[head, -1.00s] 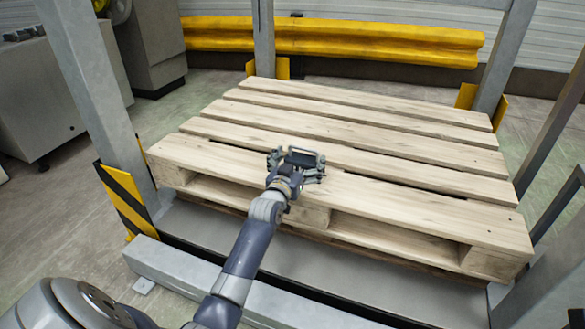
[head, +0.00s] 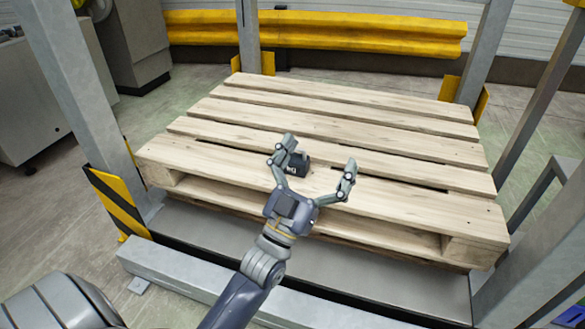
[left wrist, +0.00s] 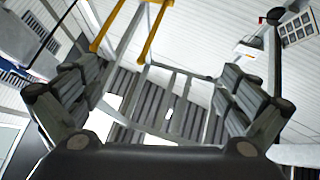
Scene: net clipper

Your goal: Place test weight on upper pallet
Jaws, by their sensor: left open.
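The test weight (head: 299,165) is a small dark block with pale lettering. In the head view it sits on the wooden slats of the pallet (head: 400,191), near the middle of the front half. My left gripper (head: 318,155) is spread wide open, with its palm on the near side of the weight. Its left finger overlaps the weight's left edge in the picture; I cannot tell whether they touch. Its right finger is clear of it. The left wrist view shows the open fingers (left wrist: 160,100) with nothing between them. My right gripper is not in view.
Grey rack posts (head: 75,95) stand around the pallet, one with a black and yellow guard (head: 120,201). A grey beam (head: 190,278) runs along the front. A yellow barrier (head: 320,32) stands behind. The pallet's other slats are bare.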

